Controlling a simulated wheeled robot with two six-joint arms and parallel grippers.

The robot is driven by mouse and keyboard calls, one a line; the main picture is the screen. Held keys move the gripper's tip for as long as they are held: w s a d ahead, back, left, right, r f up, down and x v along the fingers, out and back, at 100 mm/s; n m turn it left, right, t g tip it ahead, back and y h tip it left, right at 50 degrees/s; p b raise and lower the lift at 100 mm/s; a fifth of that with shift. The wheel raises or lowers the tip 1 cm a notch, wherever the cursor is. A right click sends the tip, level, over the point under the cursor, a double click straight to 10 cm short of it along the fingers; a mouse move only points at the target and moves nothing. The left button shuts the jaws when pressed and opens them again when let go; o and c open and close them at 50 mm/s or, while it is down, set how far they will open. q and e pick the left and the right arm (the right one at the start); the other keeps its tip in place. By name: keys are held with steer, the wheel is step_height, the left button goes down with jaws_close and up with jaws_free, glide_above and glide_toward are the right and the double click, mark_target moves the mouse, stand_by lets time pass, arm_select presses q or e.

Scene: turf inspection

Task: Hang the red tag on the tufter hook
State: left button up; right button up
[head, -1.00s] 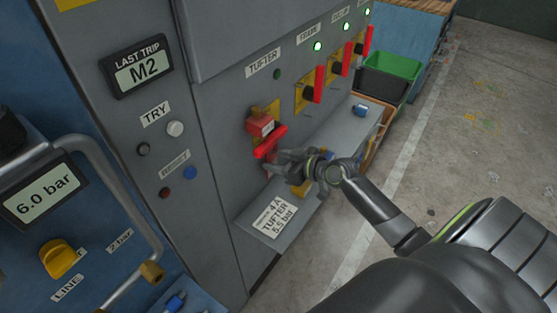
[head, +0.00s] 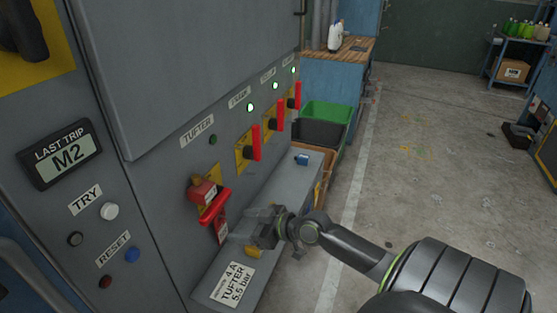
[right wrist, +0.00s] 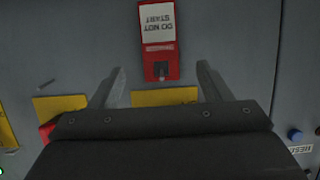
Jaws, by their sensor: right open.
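The red tag (head: 221,228) hangs against the grey panel just below the red handle (head: 214,207) of the tufter switch. In the right wrist view the tag (right wrist: 158,45) shows upside down, with a white "DO NOT START" label and a small dark hook (right wrist: 161,71) at its hole end. My right gripper (head: 256,234) is open and empty, to the right of the tag and apart from it. Its two fingers (right wrist: 157,82) show in the right wrist view, spread on either side of the tag's hook end. My left gripper is out of view.
A red lock (head: 203,190) sits on the tufter switch. Several other switches with upright red handles (head: 255,143) run along the panel. A sloping grey ledge (head: 281,195) lies below, with a blue item (head: 302,159) on it.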

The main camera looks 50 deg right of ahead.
steer(key=v, duration=1.1)
steer(key=shift+s, duration=0.2)
steer(key=shift+d, duration=0.2)
steer(key=s+d+f+m+g+h+p, duration=0.15)
steer(key=d+f+m+h, duration=0.35)
steer(key=d+f, duration=0.9)
steer(key=s+f+g+h, duration=0.2)
steer(key=s+f, duration=0.3)
steer(key=f, duration=0.7)
steer(key=s+a+f+g, duration=0.2)
steer(key=s+a+f, duration=0.2)
steer(key=s+f, duration=0.4)
steer(key=s+a+f+g, duration=0.3)
steer(key=s+a+f, duration=0.25)
steer(key=f, duration=0.45)
steer(key=s+a+f+g, duration=0.3)
steer(key=s+a+f, duration=0.4)
steer(key=s+a, duration=0.4)
steer(key=shift+s+a+y, duration=0.3)
steer(key=shift+a+y, duration=0.1)
steer(key=shift+a, duration=0.45)
